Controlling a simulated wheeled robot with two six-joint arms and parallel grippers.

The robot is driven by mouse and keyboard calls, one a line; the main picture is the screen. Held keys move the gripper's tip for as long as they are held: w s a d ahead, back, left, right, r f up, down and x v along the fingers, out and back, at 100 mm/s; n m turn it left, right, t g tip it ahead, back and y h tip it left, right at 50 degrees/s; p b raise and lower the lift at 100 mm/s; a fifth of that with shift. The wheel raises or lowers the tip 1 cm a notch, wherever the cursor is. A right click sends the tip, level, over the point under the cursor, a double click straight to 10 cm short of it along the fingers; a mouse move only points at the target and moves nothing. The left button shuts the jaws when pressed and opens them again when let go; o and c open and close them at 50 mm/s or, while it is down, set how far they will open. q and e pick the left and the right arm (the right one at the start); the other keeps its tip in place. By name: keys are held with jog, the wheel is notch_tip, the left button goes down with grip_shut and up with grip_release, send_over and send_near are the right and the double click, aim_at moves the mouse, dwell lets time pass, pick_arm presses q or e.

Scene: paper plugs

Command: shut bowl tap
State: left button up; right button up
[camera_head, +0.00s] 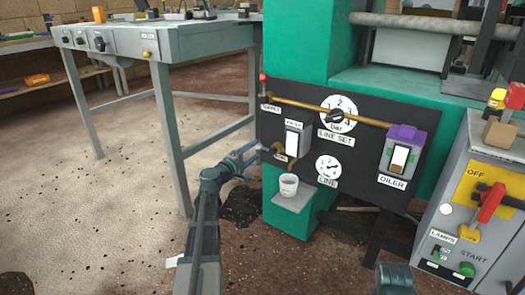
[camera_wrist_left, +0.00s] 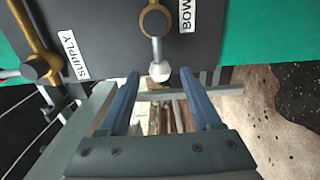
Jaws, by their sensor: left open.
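The bowl tap shows in the left wrist view as a brass ring-shaped body (camera_wrist_left: 155,22) with a grey lever ending in a white knob (camera_wrist_left: 159,71). A label starting "BOW" (camera_wrist_left: 187,14) is beside it. In the head view the brass tap (camera_head: 279,149) is low on the dark panel's left side, partly hard to make out. My left gripper (camera_head: 257,151) is at the panel's left edge by the tap. In the wrist view its blue fingers (camera_wrist_left: 159,80) are open, one each side of the knob, with gaps; I see no grip on it.
The dark panel (camera_head: 345,185) carries gauges, a brass pipe (camera_head: 300,106), a sight bowl (camera_head: 293,138) and an oiler (camera_head: 399,158). A white cup (camera_head: 289,186) stands on a small shelf below the tap. A supply valve with a red tip (camera_head: 263,85) is above left. A grey bench (camera_head: 205,40) is behind left.

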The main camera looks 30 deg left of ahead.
pick_arm(q)
jog(key=shift+w+d, duration=0.1)
jog(key=shift+w, duration=1.05)
jog(key=c, duration=0.9)
